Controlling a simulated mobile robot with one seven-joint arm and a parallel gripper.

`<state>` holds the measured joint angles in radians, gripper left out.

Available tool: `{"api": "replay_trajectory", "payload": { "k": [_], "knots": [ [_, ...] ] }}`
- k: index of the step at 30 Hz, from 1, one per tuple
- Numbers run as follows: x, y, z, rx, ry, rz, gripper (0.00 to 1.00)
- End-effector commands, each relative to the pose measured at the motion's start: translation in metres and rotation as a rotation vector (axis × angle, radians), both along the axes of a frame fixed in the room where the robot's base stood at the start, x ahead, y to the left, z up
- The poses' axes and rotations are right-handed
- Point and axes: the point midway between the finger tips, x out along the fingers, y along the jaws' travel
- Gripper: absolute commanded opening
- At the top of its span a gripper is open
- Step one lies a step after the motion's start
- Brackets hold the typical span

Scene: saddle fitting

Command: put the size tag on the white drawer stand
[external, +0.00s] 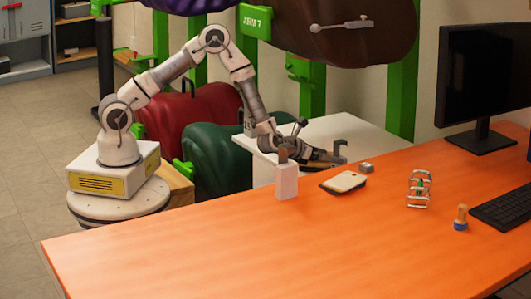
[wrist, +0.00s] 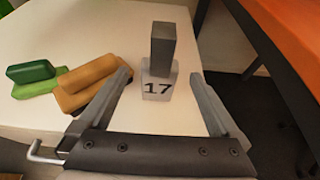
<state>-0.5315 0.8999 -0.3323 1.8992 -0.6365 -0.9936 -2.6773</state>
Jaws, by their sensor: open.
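The size tag (wrist: 158,88) is a pale block marked 17 with a grey upright grip on top. In the wrist view it stands upright on the white top of the drawer stand (wrist: 95,30), near the right edge. My gripper (wrist: 166,85) is open, with one finger on each side of the tag and a visible gap to each. In the external view my gripper (external: 328,158) is low over the white stand (external: 322,128), behind the orange table. The tag is hard to make out there.
Green blocks (wrist: 35,80) and tan blocks (wrist: 88,82) lie left of the tag on the stand. The orange table (external: 220,250) carries a white post (external: 287,184), a pad (external: 343,182), a wire rack (external: 419,188) and a stamp (external: 461,218). Its front left is clear.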

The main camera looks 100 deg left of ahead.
Motion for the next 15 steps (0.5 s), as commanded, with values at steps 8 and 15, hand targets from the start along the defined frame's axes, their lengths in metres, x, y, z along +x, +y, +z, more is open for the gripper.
{"api": "replay_trajectory", "payload": {
  "k": [8,15],
  "knots": [
    [-0.023,-0.022,0.014,0.001,0.001,0.000,0.98],
    [-0.026,-0.026,0.015,0.001,0.001,0.000,0.98]
  ]
}}
